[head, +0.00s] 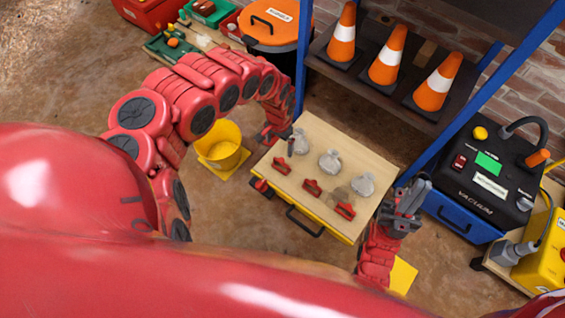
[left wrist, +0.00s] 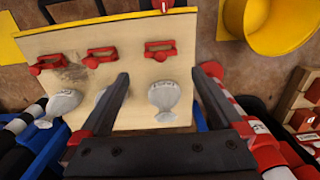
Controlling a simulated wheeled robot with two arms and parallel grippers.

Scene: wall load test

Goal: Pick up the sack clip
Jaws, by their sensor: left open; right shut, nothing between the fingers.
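Three red sack clips lie in a row on a light wooden cart top (head: 330,139): a left one (head: 281,166), a middle one (head: 312,187) and a right one (head: 345,210). In the left wrist view they are the right-hand clip (left wrist: 160,50), middle clip (left wrist: 100,56) and left-hand clip (left wrist: 49,63). Three small grey sacks (head: 300,142), (head: 330,161), (head: 363,185) lie behind them. My left gripper (head: 287,133) is open and empty by the cart's back-left corner, near the left sack. My right gripper (head: 408,193) is shut and empty beyond the cart's right edge.
A yellow bucket (head: 222,145) stands left of the cart. A shelf (head: 375,92) with three orange cones (head: 387,57) stands behind. A blue and black vacuum (head: 485,175) is at the right. The cart's front has a dark handle (head: 304,222).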

